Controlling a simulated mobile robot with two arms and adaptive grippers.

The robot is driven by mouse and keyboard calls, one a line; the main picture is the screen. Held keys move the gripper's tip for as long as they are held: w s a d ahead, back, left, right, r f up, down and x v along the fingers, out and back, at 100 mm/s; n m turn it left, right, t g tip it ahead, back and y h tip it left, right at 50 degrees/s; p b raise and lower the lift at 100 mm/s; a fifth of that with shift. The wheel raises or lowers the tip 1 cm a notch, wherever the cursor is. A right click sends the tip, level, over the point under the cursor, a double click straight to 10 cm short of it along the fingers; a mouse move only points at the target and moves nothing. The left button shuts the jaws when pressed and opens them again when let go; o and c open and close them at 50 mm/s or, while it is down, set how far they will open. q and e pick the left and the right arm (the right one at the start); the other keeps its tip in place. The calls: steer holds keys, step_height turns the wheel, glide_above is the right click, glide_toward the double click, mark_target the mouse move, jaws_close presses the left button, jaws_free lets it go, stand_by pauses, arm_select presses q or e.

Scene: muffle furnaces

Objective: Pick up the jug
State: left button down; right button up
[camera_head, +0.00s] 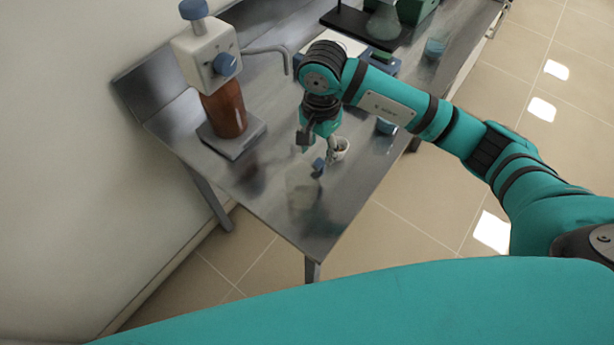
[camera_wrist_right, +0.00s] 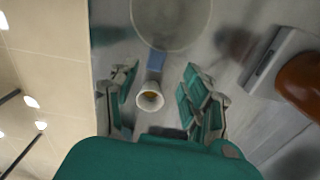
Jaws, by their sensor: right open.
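The jug appears to be the clear glass vessel (camera_head: 302,193) near the table's front corner, faint against the metal. Its round outline shows at the top of the right wrist view (camera_wrist_right: 172,22). A blue piece (camera_head: 318,165), seemingly its handle, sits on the side facing my right gripper, and also shows in the wrist view (camera_wrist_right: 156,62). My right gripper (camera_head: 319,151) is open above the table, pointing down. In the wrist view its fingers stand either side of the blue piece and are apart from it. My left gripper is out of view.
A small white cup (camera_head: 341,149) stands beside my right gripper and shows between its fingers in the wrist view (camera_wrist_right: 149,97). A bottle with brown liquid and a white-and-blue dispenser (camera_head: 226,110) stands left. Blue-tinted glassware (camera_head: 435,48) is farther back on the metal table (camera_head: 262,80).

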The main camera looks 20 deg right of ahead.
mark_target(319, 165)
step_height(319, 165, down, 3)
steer(key=shift+r, duration=0.1)
steer(key=f+p, duration=0.1)
steer(key=f, duration=0.1)
steer(key=s+f+p, duration=0.1)
steer(key=f+p, duration=0.1)
steer(key=shift+f, duration=0.7)
steer(key=shift+w, duration=0.1)
jaws_close()
